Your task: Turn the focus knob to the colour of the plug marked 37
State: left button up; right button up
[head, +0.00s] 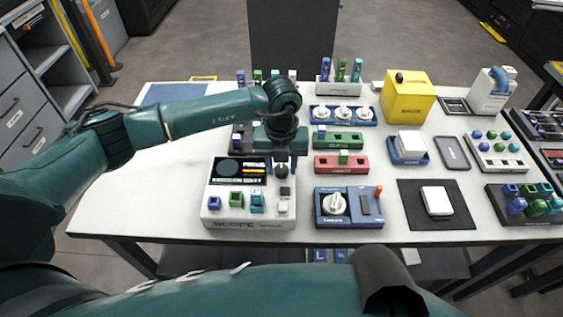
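A white scope unit (248,222) stands at the table's front left, with a dark screen panel and a row of small blue, green, teal and white pieces along its front. A dark round knob (282,171) is at its right rear, probably the focus knob. My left gripper (282,162) points down over this knob, its fingers spread on either side. Whether they touch it is unclear. Coloured plugs stand in racks at the back, including blue and green ones (341,70). My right gripper is out of view.
Right of the scope is a blue unit (337,221) with a white dial. Behind it are red (327,168) and green (324,147) blocks and a blue three-dial panel. A yellow box (409,103) and a black mat (462,212) are farther right. The left tabletop is clear.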

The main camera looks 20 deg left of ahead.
pick_arm(q)
jog(key=c, duration=0.7)
